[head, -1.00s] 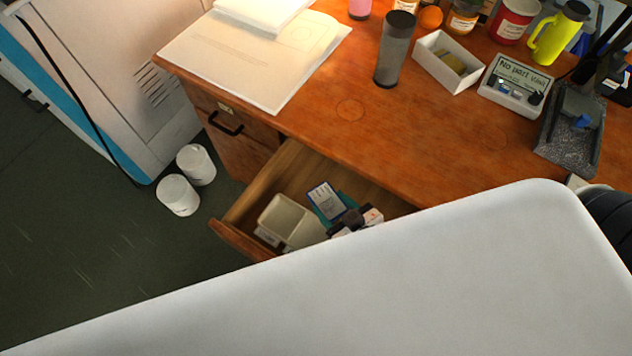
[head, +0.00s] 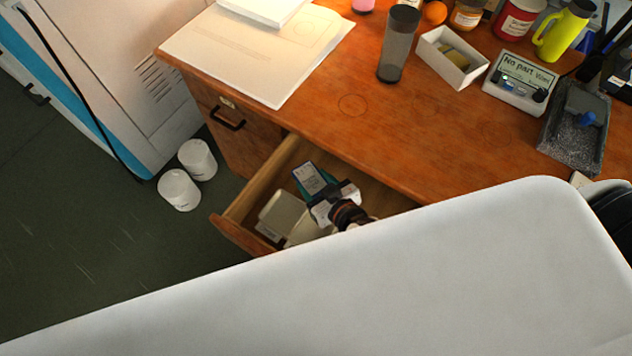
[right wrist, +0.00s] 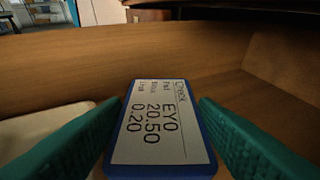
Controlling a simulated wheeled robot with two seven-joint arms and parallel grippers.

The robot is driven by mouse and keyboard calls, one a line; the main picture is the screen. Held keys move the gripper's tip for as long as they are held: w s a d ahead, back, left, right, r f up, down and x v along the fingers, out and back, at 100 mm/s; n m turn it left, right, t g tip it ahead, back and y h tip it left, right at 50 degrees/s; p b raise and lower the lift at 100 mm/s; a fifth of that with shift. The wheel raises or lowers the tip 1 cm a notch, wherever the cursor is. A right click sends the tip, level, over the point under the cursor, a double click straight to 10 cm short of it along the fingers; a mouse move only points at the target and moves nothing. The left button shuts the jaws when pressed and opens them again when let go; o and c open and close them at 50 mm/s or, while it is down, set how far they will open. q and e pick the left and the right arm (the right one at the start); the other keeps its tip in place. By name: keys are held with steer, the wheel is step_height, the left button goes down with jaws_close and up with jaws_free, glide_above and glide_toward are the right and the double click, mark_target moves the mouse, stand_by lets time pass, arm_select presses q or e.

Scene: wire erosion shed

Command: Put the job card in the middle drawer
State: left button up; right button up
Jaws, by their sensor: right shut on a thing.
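The job card (head: 308,178) is a small white card with a blue edge and dark writing. In the right wrist view the card (right wrist: 150,125) stands between my teal fingers, its text facing the camera. My right gripper (head: 325,186) is shut on it, inside the outline of the open drawer (head: 233,232) under the desk top. The wooden drawer wall (right wrist: 190,62) is behind the card in the wrist view. I cannot tell whether the card touches the drawer floor. My left gripper is not in view.
The desk top (head: 400,140) holds a dark cylinder (head: 399,45), a white tray (head: 452,58) and a sign box (head: 520,82).

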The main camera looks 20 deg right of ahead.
steer(key=shift+f, duration=0.1)
steer(key=shift+f, duration=0.5)
steer(key=o, duration=1)
steer(key=shift+r, duration=0.25)
steer(key=r+p+v, duration=0.1)
steer(key=v, duration=1.1)
